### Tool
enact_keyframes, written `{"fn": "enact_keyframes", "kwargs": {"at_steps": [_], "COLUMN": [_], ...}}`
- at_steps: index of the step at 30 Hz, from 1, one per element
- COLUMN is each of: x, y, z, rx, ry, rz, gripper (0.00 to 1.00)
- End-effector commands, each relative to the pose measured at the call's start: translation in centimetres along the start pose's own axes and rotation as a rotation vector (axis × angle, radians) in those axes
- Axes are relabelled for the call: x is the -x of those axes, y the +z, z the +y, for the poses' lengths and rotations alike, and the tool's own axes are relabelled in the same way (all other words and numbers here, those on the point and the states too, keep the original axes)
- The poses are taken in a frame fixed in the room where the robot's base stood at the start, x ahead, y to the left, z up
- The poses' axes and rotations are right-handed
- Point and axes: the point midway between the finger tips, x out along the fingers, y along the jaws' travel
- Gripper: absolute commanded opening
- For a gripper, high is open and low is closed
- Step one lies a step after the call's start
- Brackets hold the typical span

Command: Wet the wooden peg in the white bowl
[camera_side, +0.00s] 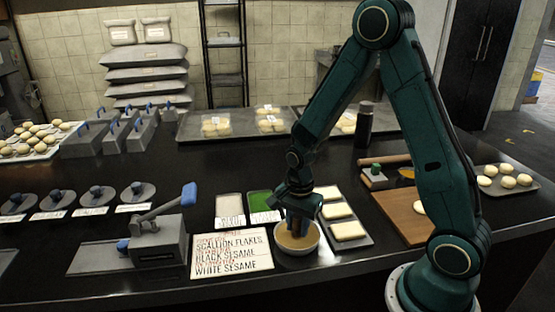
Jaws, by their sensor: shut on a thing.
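The white bowl (316,243) stands near the front edge of the dark counter, with a tan-brown filling inside it. My gripper (298,222) points straight down over the bowl, its fingertips low at the filling. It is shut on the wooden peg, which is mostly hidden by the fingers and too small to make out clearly. I cannot tell how deep the peg reaches into the bowl.
A tray of pale dough slabs (348,230) lies close right of the bowl. A lettered card (231,253) and a grey press with a blue handle (158,240) are left. White and green trays (264,201) sit behind. A wooden board (398,213) is at right.

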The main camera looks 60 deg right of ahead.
Motion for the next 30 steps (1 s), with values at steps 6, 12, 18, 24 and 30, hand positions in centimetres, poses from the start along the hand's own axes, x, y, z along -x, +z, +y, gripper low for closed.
{"fn": "enact_keyframes", "kwargs": {"at_steps": [6,12,18,24,30], "x": [0.4,1.5,2.7,3.8,4.9], "y": [0.0,0.0,0.0,0.0,0.0], "z": [0.1,0.0,0.0,0.0,0.0], "rx": [0.000,0.000,0.000,0.000,0.000], "ry": [0.002,0.000,0.000,0.001,0.000], "rz": [-0.001,0.000,0.000,0.000,0.000], "gripper": [0.08,0.08,0.08,0.08,0.08]}}
